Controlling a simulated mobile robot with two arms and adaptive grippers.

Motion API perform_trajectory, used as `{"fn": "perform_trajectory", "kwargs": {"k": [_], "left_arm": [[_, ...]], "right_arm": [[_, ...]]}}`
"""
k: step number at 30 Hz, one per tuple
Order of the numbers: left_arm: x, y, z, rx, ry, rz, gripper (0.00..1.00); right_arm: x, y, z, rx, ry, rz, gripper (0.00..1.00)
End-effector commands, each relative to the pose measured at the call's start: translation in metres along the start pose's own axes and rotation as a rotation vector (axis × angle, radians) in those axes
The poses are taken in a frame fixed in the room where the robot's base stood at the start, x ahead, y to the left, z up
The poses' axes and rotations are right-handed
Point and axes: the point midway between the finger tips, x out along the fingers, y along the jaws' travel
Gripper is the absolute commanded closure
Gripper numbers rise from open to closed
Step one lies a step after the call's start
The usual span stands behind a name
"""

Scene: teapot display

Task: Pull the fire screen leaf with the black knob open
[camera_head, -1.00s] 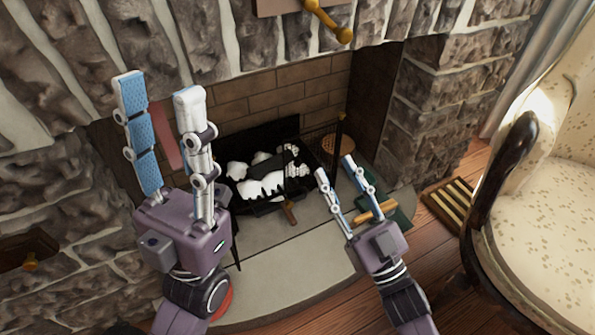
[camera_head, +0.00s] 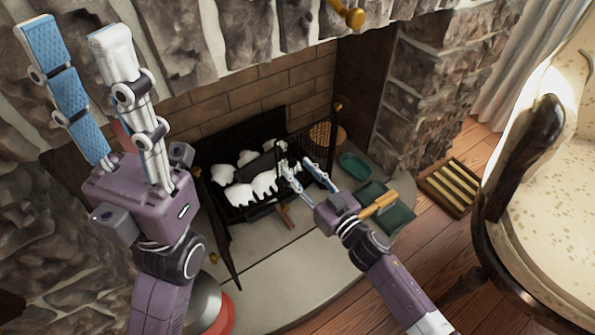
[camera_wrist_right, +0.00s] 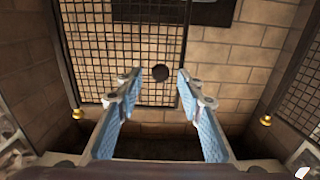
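In the right wrist view a dark mesh fire screen leaf (camera_wrist_right: 105,55) stands ahead, with a round black knob (camera_wrist_right: 160,73) near its lower edge. The knob appears between the fingertips of my right gripper (camera_wrist_right: 159,80), which is open with a clear gap on either side; I cannot tell the depth between them. In the head view the mesh leaf (camera_head: 320,130) stands at the right of the hearth opening, and my right gripper (camera_head: 303,163) is in front of it. The knob cannot be made out there. My left gripper (camera_head: 76,30) is open, raised and empty at upper left.
White logs (camera_head: 250,188) lie in a black grate inside the brick fireplace. Another dark screen panel (camera_head: 222,235) stands at the left. Green pans (camera_head: 390,215), a slatted wooden tray (camera_head: 452,187) and an armchair (camera_head: 565,200) are at the right. The front hearth slab (camera_head: 290,285) has free room.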

Motion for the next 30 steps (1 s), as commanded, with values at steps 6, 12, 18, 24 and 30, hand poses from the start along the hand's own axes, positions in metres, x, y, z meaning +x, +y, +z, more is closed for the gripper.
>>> {"fn": "perform_trajectory", "kwargs": {"k": [6,12,18,24,30], "left_arm": [[0.0024,0.0006,-0.0007,0.002,0.017,0.006,0.60],[0.0031,0.0006,-0.0007,0.002,0.017,0.007,0.60],[0.0031,0.0007,-0.0008,0.002,0.017,0.007,0.60],[0.0031,0.0008,-0.0008,0.002,0.017,0.007,0.60],[0.0031,0.0007,-0.0008,0.001,0.017,0.006,0.60]], "right_arm": [[0.0136,-0.0006,0.0002,0.002,0.000,0.000,0.65],[0.0138,-0.0006,-0.0004,0.001,0.000,0.000,0.65],[0.0136,-0.0006,-0.0003,0.001,0.000,0.000,0.85],[0.0135,-0.0006,-0.0003,0.001,0.000,0.000,1.00],[0.0134,-0.0005,-0.0002,0.001,0.000,0.000,1.00]]}}
